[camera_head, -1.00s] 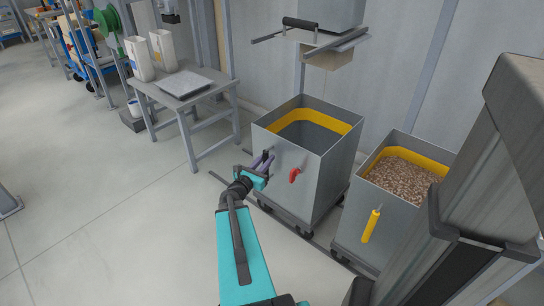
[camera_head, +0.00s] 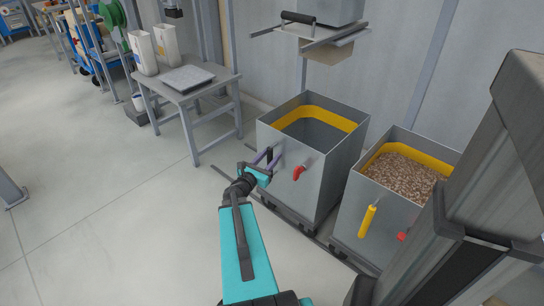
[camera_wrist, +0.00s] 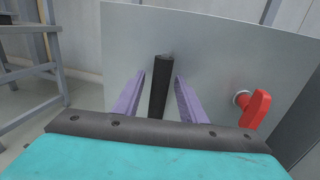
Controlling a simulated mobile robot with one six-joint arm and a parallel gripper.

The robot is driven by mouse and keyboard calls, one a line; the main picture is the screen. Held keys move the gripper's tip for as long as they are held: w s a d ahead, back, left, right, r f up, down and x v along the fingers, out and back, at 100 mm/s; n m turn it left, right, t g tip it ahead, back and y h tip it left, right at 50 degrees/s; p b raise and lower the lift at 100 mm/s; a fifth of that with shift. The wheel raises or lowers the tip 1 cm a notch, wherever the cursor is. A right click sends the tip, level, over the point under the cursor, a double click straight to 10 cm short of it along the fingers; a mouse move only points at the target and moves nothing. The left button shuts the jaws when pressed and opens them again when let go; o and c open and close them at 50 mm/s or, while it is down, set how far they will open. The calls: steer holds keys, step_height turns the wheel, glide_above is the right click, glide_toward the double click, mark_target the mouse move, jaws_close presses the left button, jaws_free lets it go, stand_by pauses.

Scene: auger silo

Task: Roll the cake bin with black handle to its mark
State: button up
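The cake bin with the black handle (camera_head: 292,172) is an open grey metal box with a yellow band inside, on a low wheeled base. Its upright black handle (camera_wrist: 159,88) is on the front face, left of a red lever (camera_wrist: 256,108). My gripper (camera_head: 265,158) is at that face. In the wrist view its two purple fingers (camera_wrist: 158,98) stand either side of the handle, with a gap on both sides. The handle's lower end is hidden behind my gripper. No floor mark can be made out.
A second bin (camera_head: 345,210) with a yellow handle (camera_head: 367,221), full of brown pellets, stands close on the right. A grey table (camera_head: 205,103) with white containers is at left. A spout assembly (camera_head: 325,45) hangs above. Floor at front left is clear.

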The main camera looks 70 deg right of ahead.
steer(key=shift+w+a, duration=0.15)
steer(key=shift+a, duration=0.25)
steer(key=a, duration=0.1)
steer(key=a+p, duration=0.1)
steer(key=a, duration=0.3)
steer(key=shift+w+a+r, duration=0.1)
steer(key=shift+w+a, duration=0.05)
steer(key=shift+w, duration=0.15)
steer(key=a+p, duration=0.6)
steer(key=a, duration=0.1)
steer(key=shift+w+a, duration=0.3)
steer(key=shift+w, duration=0.15)
